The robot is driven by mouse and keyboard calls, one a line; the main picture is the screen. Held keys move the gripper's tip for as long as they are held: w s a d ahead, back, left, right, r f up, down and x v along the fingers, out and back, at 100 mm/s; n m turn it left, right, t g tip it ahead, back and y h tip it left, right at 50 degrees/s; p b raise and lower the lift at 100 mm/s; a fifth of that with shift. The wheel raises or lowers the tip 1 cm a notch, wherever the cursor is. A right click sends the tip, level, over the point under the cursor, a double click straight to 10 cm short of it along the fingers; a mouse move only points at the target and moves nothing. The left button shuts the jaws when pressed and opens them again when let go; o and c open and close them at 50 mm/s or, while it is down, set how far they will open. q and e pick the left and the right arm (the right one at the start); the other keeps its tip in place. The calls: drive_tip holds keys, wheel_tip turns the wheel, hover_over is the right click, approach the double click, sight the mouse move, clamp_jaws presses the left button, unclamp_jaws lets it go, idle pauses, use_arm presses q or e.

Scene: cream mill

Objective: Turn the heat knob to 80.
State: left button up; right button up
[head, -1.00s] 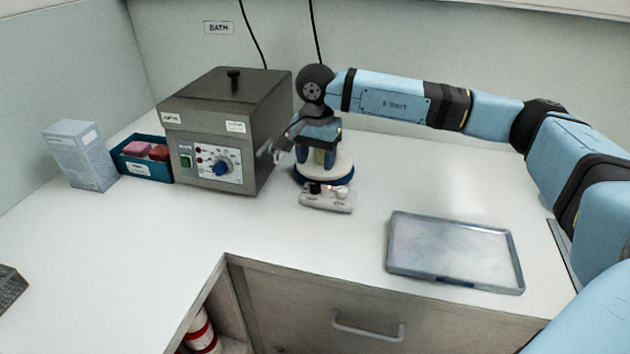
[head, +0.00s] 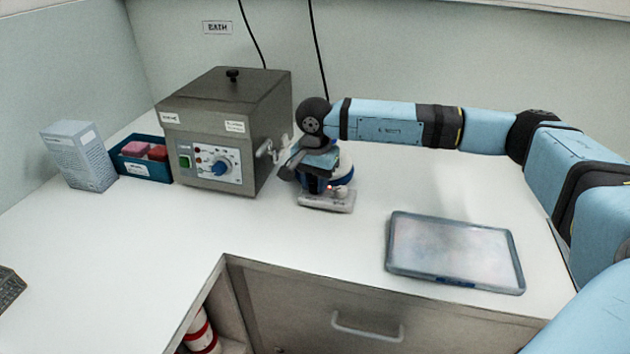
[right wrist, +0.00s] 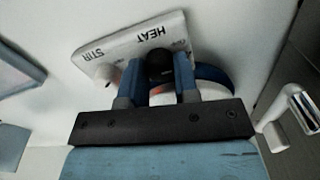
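The hotplate stirrer, with a round blue-and-white body (head: 343,172), has a pale front panel (head: 338,203) at its near side. In the right wrist view the panel (right wrist: 112,58) reads HEAT and STIR, upside down. The black heat knob (right wrist: 160,63) is under HEAT, and the pale stir knob (right wrist: 105,74) is under STIR. My right gripper (right wrist: 160,72) has its two blue fingers on either side of the heat knob. They look open, with a small gap on one side. The knob's pointer and scale cannot be read. In the head view my right gripper (head: 313,187) hides the heat knob. My left gripper is not in view.
A grey bath box (head: 232,110) with a blue dial stands left of the stirrer, its tap (head: 268,150) close to my right gripper. A blue bin (head: 150,172) and carton (head: 78,155) are farther left.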

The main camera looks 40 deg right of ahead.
sight(315, 184)
drive_tip(key=shift+m, duration=2.4)
drive_tip(key=o, duration=0.9)
wheel_tip(315, 184, up, 14)
drive_tip(key=shift+f, duration=0.1)
